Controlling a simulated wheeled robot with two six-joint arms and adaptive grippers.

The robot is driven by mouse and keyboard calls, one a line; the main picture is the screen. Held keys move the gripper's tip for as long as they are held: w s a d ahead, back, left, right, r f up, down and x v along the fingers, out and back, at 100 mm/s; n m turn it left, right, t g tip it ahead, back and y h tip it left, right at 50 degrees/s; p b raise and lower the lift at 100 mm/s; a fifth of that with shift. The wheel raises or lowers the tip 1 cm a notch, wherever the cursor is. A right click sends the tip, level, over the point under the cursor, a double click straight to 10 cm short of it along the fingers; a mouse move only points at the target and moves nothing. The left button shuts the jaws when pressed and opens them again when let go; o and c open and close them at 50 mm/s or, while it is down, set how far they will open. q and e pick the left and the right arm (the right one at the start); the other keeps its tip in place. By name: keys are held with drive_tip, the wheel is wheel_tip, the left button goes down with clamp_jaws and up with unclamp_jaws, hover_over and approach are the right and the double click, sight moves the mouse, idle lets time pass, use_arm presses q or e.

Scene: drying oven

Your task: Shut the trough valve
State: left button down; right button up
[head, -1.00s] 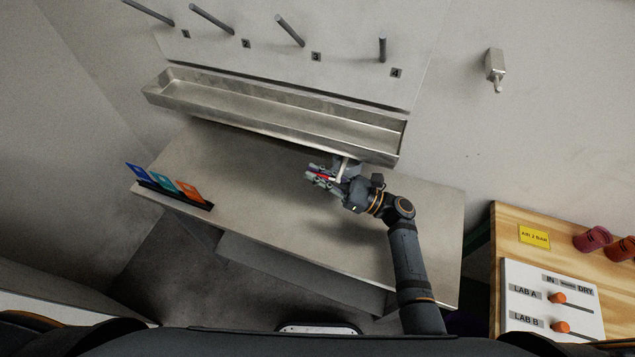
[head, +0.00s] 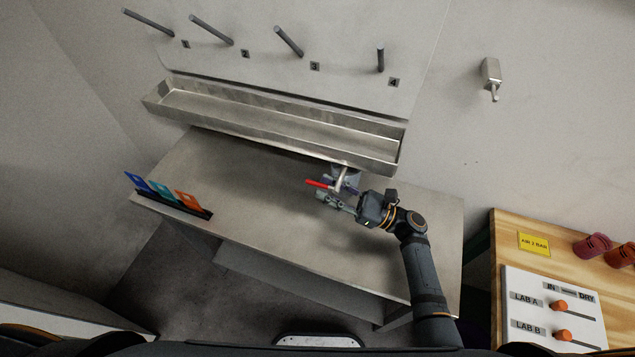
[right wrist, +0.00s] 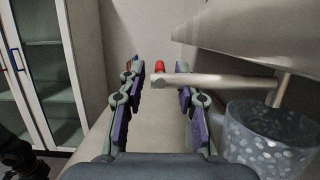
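The trough (head: 270,110) is a long metal channel on the wall. Below its right end is the valve, with a pale pipe (head: 343,176) and a red lever (head: 317,184) pointing left in the head view. In the right wrist view the pipe (right wrist: 225,81) comes in from the right and the red tip (right wrist: 159,66) shows between the fingertips. My right gripper (head: 324,199) is open and empty, just below and in front of the lever; its fingers (right wrist: 160,78) are apart in the right wrist view. I cannot tell if it touches the lever. My left gripper is out of view.
A speckled grey cup (right wrist: 268,138) is under the pipe. The metal table (head: 260,220) is mostly clear, with a rack of coloured cards (head: 165,193) at left. Pegs (head: 289,41) stick out above the trough. A wooden bench (head: 510,240) stands at right.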

drive_tip(key=v, duration=0.8)
drive_tip(key=shift+d, duration=0.2)
drive_tip(key=shift+s+f, duration=0.1)
